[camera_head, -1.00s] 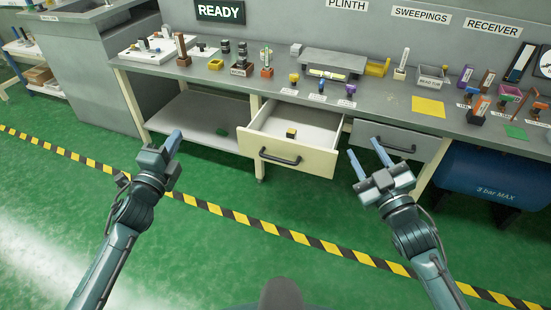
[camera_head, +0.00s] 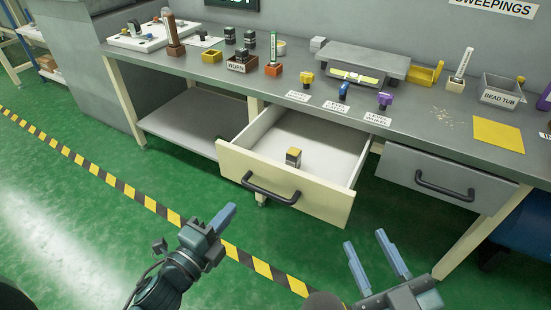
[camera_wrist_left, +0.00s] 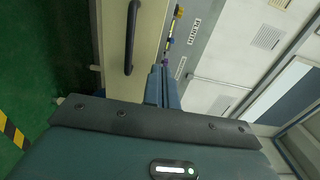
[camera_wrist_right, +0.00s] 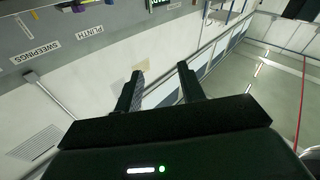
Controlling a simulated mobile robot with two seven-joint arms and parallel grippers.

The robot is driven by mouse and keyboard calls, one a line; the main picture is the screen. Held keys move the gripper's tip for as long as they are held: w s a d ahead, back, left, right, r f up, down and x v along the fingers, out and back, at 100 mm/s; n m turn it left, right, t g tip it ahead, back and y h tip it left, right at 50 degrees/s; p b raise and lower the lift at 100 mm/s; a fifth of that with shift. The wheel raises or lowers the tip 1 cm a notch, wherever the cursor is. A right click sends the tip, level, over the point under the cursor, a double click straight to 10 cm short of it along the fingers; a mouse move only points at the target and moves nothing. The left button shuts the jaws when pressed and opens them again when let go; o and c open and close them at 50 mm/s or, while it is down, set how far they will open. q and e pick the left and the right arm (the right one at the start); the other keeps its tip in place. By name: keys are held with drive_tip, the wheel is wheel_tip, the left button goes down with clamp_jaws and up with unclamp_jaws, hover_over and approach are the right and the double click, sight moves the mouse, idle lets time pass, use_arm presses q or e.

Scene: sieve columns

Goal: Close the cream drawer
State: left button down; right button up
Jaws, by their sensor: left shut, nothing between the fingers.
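The cream drawer (camera_head: 285,185) stands pulled out from under the grey workbench in the head view, with a dark bar handle (camera_head: 270,188) on its front. The drawer front also shows in the left wrist view (camera_wrist_left: 147,50). My left gripper (camera_head: 226,217) is shut and empty, in front of and below the drawer front, apart from it in the head view. My right gripper (camera_head: 375,260) is open and empty, to the right of the drawer and lower in the picture.
A grey drawer (camera_head: 445,180) to the right is shut. The bench top (camera_head: 420,118) carries blocks, labels, a yellow sheet (camera_head: 497,134) and a bead tub (camera_head: 502,92). A low shelf (camera_head: 195,122) is at left. Green floor before the bench is clear.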

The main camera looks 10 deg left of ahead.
sight(269, 164)
use_arm(q)
drive_tip(key=b+x, duration=0.3)
drive_tip(key=x, duration=1)
drive_tip(key=shift+w+f, duration=0.1)
drive_tip(key=shift+w, duration=0.05)
drive_tip(key=shift+w+d, duration=0.15)
drive_tip(key=shift+w, duration=0.1)
drive_tip(key=shift+w+d, duration=0.1)
drive_tip(key=shift+w, duration=0.1)
use_arm(e)
drive_tip(key=shift+w+a+r+m+y, duration=0.15)
drive_tip(key=shift+w+a+m+y, duration=0.05)
drive_tip(key=shift+a+m+y, duration=0.1)
